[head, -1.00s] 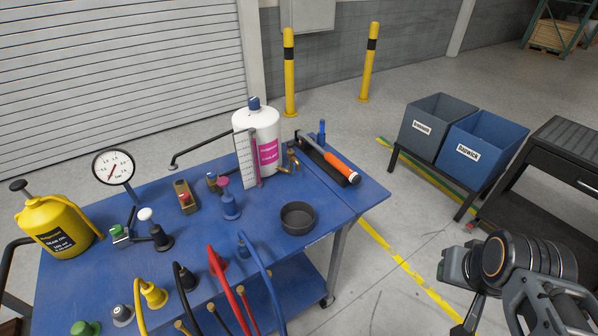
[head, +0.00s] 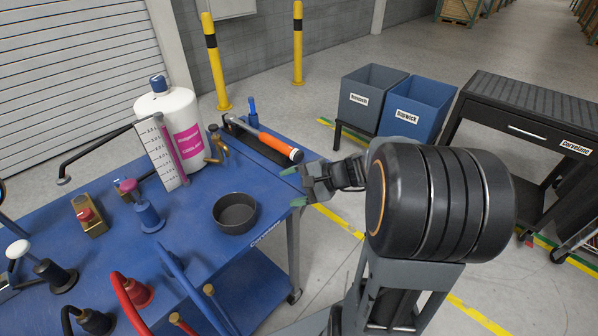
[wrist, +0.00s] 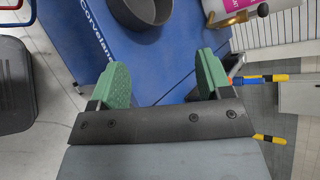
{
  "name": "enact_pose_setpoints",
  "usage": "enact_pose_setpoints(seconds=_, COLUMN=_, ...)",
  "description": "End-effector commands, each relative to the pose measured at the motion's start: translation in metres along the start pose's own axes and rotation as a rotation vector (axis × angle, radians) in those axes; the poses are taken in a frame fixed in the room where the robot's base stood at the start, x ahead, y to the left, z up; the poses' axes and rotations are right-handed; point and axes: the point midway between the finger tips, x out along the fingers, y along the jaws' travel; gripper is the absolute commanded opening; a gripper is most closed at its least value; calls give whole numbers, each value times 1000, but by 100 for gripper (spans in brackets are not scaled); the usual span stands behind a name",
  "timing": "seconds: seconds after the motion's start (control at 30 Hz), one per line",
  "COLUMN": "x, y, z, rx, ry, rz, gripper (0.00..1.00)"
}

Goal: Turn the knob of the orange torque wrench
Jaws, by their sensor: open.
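The torque wrench (head: 274,145) has an orange handle and lies in a dark holder at the right end of the blue table in the head view. Its knob (head: 297,156) is at the near right end of the handle, with a pale ring. My gripper (head: 291,187) is open and empty, with green fingertips pointing left. In the picture it is just below and beside the knob, apart from it. In the wrist view my open gripper (wrist: 162,65) has blue tabletop between its fingers. I cannot make out the wrench surely in that view.
The blue table (head: 262,205) holds a dark round bowl (head: 235,213), a white coolant bottle (head: 173,120), a brass fitting (head: 217,143) and several hoses. Grey (head: 366,92) and blue (head: 413,108) bins stand behind my arm, beside a black cart (head: 535,105).

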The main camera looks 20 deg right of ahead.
Motion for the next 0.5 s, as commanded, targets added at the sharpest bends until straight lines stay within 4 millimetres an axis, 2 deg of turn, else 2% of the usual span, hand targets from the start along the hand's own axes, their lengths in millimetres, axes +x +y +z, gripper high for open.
enact_pose_setpoints(seconds=0.03, x=3, y=11, z=-34, rx=90, ry=10, rz=-114, gripper=72)
enact_pose_setpoints(seconds=0.2, x=-21, y=16, z=-110, rx=280, ry=71, rz=-451, gripper=72)
enact_pose_setpoints(seconds=0.33, x=-42, y=24, z=-148, rx=354, ry=119, rz=-616, gripper=72)
enact_pose_setpoints(seconds=0.5, x=-51, y=25, z=-170, rx=390, ry=151, rz=-711, gripper=72)
